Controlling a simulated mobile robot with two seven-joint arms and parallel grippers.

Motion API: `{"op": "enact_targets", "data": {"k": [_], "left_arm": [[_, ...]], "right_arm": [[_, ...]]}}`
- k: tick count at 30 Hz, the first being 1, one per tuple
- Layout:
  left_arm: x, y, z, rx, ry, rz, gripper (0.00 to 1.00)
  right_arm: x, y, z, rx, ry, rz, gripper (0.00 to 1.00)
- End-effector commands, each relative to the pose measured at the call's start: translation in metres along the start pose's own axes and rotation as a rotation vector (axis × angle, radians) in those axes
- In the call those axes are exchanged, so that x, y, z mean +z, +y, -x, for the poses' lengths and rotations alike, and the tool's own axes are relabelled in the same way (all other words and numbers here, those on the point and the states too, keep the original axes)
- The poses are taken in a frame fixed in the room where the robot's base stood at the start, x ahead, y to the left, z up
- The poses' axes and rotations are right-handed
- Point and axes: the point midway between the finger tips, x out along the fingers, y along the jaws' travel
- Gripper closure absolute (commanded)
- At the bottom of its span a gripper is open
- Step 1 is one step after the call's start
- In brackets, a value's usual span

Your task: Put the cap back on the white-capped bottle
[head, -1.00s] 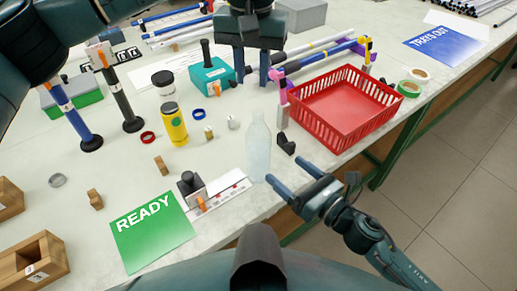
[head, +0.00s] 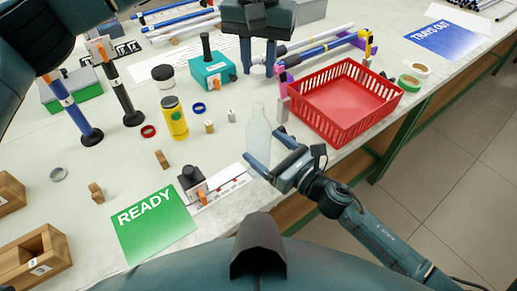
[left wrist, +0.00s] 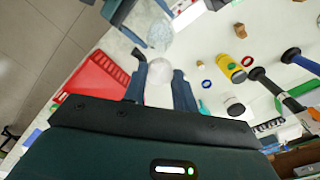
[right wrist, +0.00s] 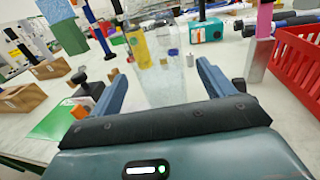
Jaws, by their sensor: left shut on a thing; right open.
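The clear, pale bottle (head: 258,132) stands upright near the table's front edge, with no cap seen on its neck. It also shows in the left wrist view (left wrist: 153,28) and the right wrist view (right wrist: 163,84). My right gripper (head: 265,147) is open, with one finger on each side of the bottle's lower part; I cannot tell whether either touches it. My left gripper (head: 258,72) is shut on a white cap (left wrist: 158,84), beyond and above the bottle in the head view. The cap is mostly hidden in the head view.
A red basket (head: 345,105) stands right of the bottle. A yellow jar (head: 174,118), a blue ring (head: 199,107) and small blocks lie to the left. A black-knobbed fixture (head: 192,185) and green READY sheet (head: 150,228) are at front left. A teal box (head: 212,72) sits behind.

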Motion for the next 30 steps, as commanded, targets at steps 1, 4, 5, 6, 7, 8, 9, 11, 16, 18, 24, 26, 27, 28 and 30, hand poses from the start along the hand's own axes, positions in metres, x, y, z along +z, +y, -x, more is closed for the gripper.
{"op": "enact_targets", "data": {"k": [1, 4, 5, 6, 7, 8, 9, 11, 16, 18, 24, 26, 27, 28, 30], "left_arm": [[0.0, 0.0, 0.0, 0.0, 0.0, 0.0, 0.93], [0.0, 0.0, 0.0, 0.0, 0.0, 0.0, 0.93], [0.0, 0.0, 0.0, 0.0, 0.0, 0.0, 0.93], [0.0, 0.0, 0.0, 0.0, 0.0, 0.0, 0.93], [0.0, 0.0, 0.0, 0.0, 0.0, 0.0, 0.93], [0.0, 0.0, 0.0, 0.0, 0.0, 0.0, 0.93], [0.0, 0.0, 0.0, 0.0, 0.0, 0.0, 0.93], [0.0, 0.0, 0.0, 0.0, 0.0, 0.0, 0.93], [0.0, 0.0, 0.0, 0.0, 0.0, 0.0, 0.93], [0.0, 0.0, 0.0, 0.0, 0.0, 0.0, 0.93], [0.0, 0.0, 0.0, 0.0, 0.0, 0.0, 0.93], [0.0, 0.0, 0.0, 0.0, 0.0, 0.0, 0.93], [0.0, 0.0, 0.0, 0.0, 0.0, 0.0, 0.93], [0.0, 0.0, 0.0, 0.0, 0.0, 0.0, 0.93], [0.0, 0.0, 0.0, 0.0, 0.0, 0.0, 0.93]], "right_arm": [[0.001, -0.001, -0.011, -0.001, -0.002, 0.0, 0.19], [0.001, 0.0, -0.027, 0.0, -0.001, 0.001, 0.19], [0.001, 0.0, -0.032, -0.001, -0.001, 0.0, 0.19], [0.0, 0.0, -0.036, -0.001, -0.001, -0.002, 0.19], [0.0, 0.0, -0.039, -0.001, 0.0, -0.002, 0.19], [0.0, 0.0, -0.042, -0.001, -0.001, -0.002, 0.19], [0.0, 0.0, -0.046, -0.001, -0.001, -0.002, 0.19], [0.0, 0.0, -0.049, -0.001, 0.0, -0.002, 0.19], [0.0, 0.0, -0.053, 0.0, 0.0, -0.001, 0.19], [0.0, 0.0, -0.053, 0.0, 0.0, -0.001, 0.19], [0.0, 0.0, -0.052, 0.0, 0.0, -0.001, 0.25], [0.0, 0.0, -0.052, 0.0, 0.001, -0.001, 0.3], [0.0, 0.0, -0.052, 0.0, 0.001, -0.001, 0.33], [0.0, 0.0, -0.052, 0.0, 0.001, -0.001, 0.36], [0.0, 0.0, -0.052, 0.0, 0.001, -0.001, 0.41]]}}
